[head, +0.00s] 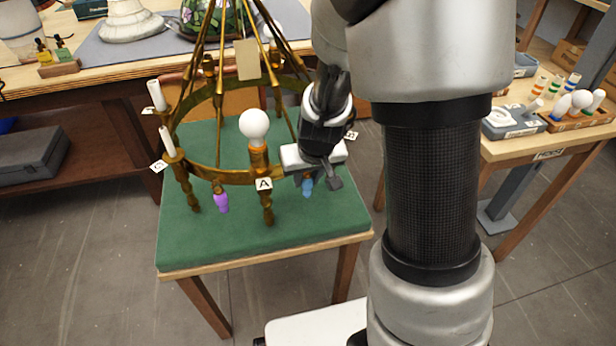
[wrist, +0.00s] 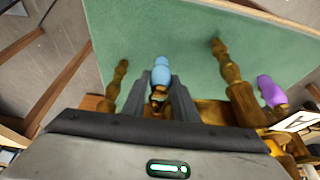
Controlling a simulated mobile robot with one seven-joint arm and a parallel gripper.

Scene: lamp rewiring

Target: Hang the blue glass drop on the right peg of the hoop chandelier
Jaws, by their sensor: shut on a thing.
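The brass hoop chandelier (head: 215,172) hangs over a green-topped table in the head view. The blue glass drop (head: 308,186) shows just below my gripper at the hoop's front right. In the wrist view the blue drop (wrist: 161,72) sits between the two dark fingers of my gripper (wrist: 160,95), which are shut on it near its brass top. The hoop's wooden-looking brass spindles (wrist: 232,80) stand on both sides of the drop. The right peg itself is hidden behind my gripper, so I cannot tell whether the drop touches it.
A purple drop (head: 222,202) hangs at the hoop's front left. A white bulb (head: 254,124) stands above the tag A (head: 264,184). Candle sleeves (head: 167,141) rise at the left. The green table top (head: 300,238) is clear below. A side table (head: 550,148) with small parts stands at the right.

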